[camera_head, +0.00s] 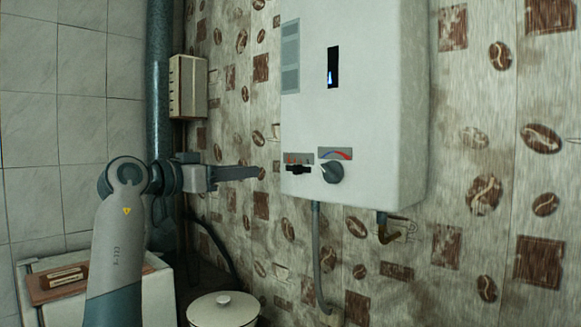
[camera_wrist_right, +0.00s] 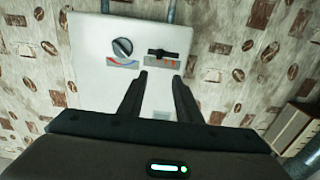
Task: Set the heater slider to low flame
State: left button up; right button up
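The white heater (camera_head: 375,100) hangs on the patterned wall. Its black slider (camera_head: 298,169) sits low on the front under small red flame marks, left of a round grey knob (camera_head: 333,172). A small blue flame (camera_head: 331,78) shows in the dark window. My right gripper (camera_head: 257,172) points at the heater from the left, apart from the slider. In the right wrist view, where the heater appears upside down, the gripper (camera_wrist_right: 159,76) is open and empty, its fingertips near the slider (camera_wrist_right: 163,54). I cannot tell the slider's exact setting. My left gripper is out of view.
A lidded pot (camera_head: 223,309) stands at the bottom. A vertical pipe (camera_head: 160,80) and a beige wall box (camera_head: 188,86) are at the left. The space before the heater is clear.

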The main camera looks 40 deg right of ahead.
aim_at(294, 166)
jog(key=d+p, duration=0.2)
jog(key=d, duration=0.3)
jog(key=d+p, duration=0.2)
jog(key=d, duration=0.3)
jog(key=w+d+p, duration=0.1)
jog(key=d+p, duration=0.1)
jog(key=d, duration=0.3)
jog(key=shift+d+r, duration=0.1)
jog(key=shift+d, duration=0.25)
jog(key=shift+w+d+p, duration=0.1)
jog(key=shift+d+p, duration=0.25)
jog(key=shift+d, duration=0.05)
grip_shut()
